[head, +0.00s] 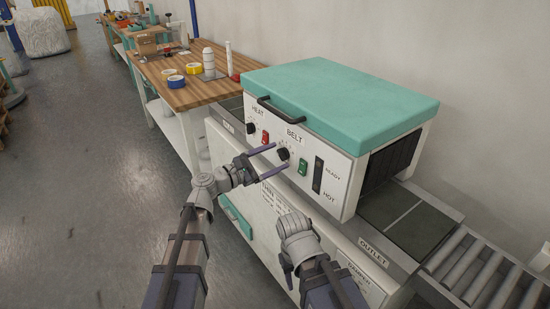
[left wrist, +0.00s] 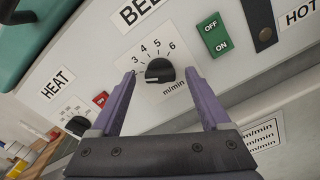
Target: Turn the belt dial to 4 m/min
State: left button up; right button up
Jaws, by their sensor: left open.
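The belt dial (head: 283,153) is a black round knob on the white front panel of the oven, under the BELT label. In the left wrist view the dial (left wrist: 159,71) has numbers 3 to 6 visible around its top and "m/min" below right. A pale mark shows at its lower left; I cannot tell the exact reading. My left gripper (head: 280,158) is open, its purple fingers pointing at the panel. In the wrist view the fingertips (left wrist: 160,75) are on either side of the dial, without clear contact. My right arm is low before the oven; its fingers cannot be made out.
The heat dial (head: 251,128) and a red switch (head: 265,138) are left of the belt dial. A green ON/OFF switch (head: 302,167) is close on its right. The teal lid (head: 340,98) has a black handle. The outlet conveyor (head: 480,265) runs to the right.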

pick_arm(q)
jog(key=shift+w+d, duration=0.1)
jog(key=shift+d, duration=0.05)
grip_shut()
dwell(0.6)
